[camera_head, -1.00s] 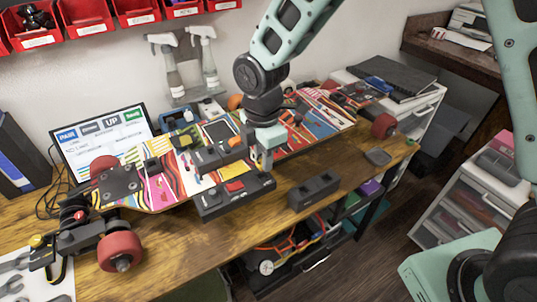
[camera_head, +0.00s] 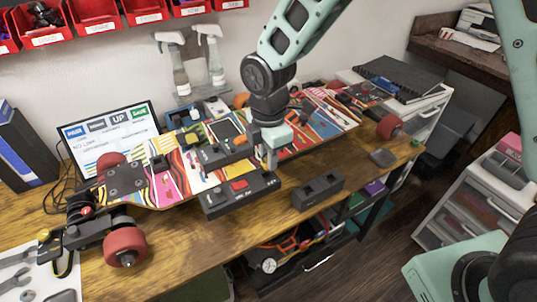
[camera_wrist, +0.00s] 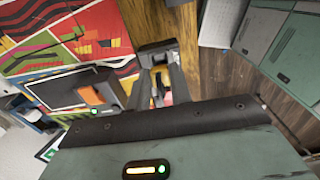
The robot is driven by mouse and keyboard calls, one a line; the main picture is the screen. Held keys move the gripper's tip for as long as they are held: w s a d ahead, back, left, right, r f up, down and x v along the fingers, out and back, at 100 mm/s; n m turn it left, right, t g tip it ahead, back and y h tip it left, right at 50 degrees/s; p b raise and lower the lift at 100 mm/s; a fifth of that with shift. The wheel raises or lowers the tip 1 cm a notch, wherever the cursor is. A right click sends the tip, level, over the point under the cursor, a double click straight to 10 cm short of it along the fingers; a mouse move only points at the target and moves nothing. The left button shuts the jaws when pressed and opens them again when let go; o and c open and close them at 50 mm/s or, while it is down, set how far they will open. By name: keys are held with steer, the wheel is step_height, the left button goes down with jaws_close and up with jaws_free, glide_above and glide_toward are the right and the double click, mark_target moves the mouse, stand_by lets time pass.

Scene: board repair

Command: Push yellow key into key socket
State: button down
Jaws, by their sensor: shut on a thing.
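My gripper (camera_head: 272,160) points down at the right end of a black box with a red button (camera_head: 240,186), near the front edge of the bench. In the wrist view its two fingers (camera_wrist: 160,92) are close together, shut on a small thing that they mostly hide. I take this to be the yellow key, but its shape cannot be made out. The key socket is not clearly visible; the fingers cover the box's right end. I cannot tell how deep the key sits.
A colourful skateboard-shaped board (camera_head: 180,185) with red wheels lies behind the box. A black two-slot block (camera_head: 318,190) stands to the right. A black unit with an orange switch (camera_wrist: 92,95) is close beside the fingers. Bare wood (camera_head: 165,235) lies at the front left.

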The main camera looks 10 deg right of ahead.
steer(key=shift+f+b, duration=0.3)
steer(key=shift+f, duration=1.35)
stand_by(2.8)
steer(key=c, duration=0.9)
jaws_free()
steer(key=shift+r, duration=0.25)
steer(key=shift+r+p, duration=1.3)
steer(key=shift+p, duration=0.25)
steer(key=shift+r, duration=0.1)
steer(key=shift+r+p, duration=2.6)
steer(key=shift+r, duration=0.3)
